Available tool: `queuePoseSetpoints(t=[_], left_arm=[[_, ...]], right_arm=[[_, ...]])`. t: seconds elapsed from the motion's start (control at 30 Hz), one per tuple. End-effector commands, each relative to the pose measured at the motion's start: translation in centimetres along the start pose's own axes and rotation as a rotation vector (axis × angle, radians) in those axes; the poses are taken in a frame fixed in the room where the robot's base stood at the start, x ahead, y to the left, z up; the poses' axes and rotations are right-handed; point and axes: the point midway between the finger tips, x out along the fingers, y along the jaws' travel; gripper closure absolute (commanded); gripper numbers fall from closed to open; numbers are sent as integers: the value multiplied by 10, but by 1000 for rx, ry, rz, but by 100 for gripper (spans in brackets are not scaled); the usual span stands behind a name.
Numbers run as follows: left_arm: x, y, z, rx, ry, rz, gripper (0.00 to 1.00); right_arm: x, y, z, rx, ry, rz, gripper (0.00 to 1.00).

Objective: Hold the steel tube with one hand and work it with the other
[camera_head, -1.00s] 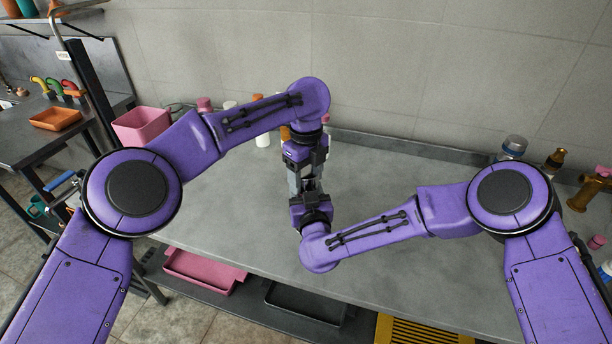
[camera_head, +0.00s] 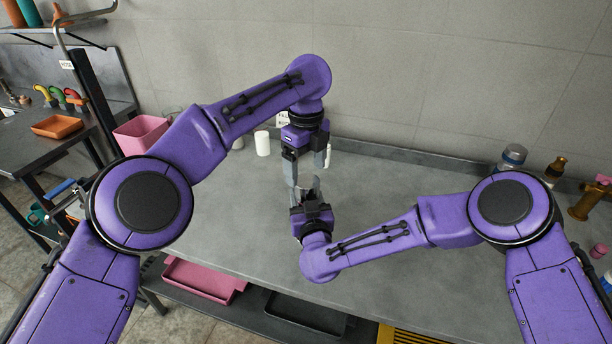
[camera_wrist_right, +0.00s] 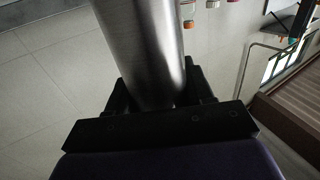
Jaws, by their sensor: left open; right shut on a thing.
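The steel tube (camera_wrist_right: 145,45) is a smooth, brushed-metal cylinder, large in the right wrist view. It rises from between the dark fingers of my right gripper (camera_wrist_right: 158,98), which is shut on it. In the head view my right gripper (camera_head: 311,207) is near the middle of the bench, pointing up toward the left one. Only a small part of the tube shows there, and its upper end is hard to make out. My left gripper (camera_head: 306,174) is open above the right one, fingers pointing down. I cannot tell whether its fingers touch the tube.
The grey bench (camera_head: 400,260) is mostly clear around my grippers. Small white containers (camera_head: 262,143) stand at its back, a clear jar (camera_head: 512,157) and brass fittings (camera_head: 588,198) at the right. A pink bin (camera_head: 140,134) stands at the left; a pink tray (camera_head: 203,279) lies below.

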Motion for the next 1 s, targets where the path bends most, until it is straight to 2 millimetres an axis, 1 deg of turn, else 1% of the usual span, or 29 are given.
queuePoseSetpoints(t=[0.03,0.1,0.17,0.27,0.5,0.6,0.73,0.97,1.0], left_arm=[[-11,-1,0,-23,-6,-3,17],[-21,-1,-1,-51,-6,-5,17],[-24,-1,-2,-61,-4,-5,17],[-14,-1,-2,-65,-2,-2,17],[31,-1,-2,-65,0,-3,17],[44,-1,-2,-65,-1,-4,17],[52,-2,-2,-65,-2,-6,17],[53,-2,-2,-64,-2,-6,17],[53,-2,-2,-64,-2,-6,30]], right_arm=[[0,0,1,0,-2,-1,100],[0,0,1,0,-2,-1,100],[0,0,1,0,-2,-1,100],[0,0,1,0,-2,-1,100],[0,0,1,0,-2,-1,100],[0,0,1,0,-2,-2,100],[0,0,1,0,-1,-2,100],[0,0,1,0,-1,-1,100],[0,0,1,0,-1,-1,100]])
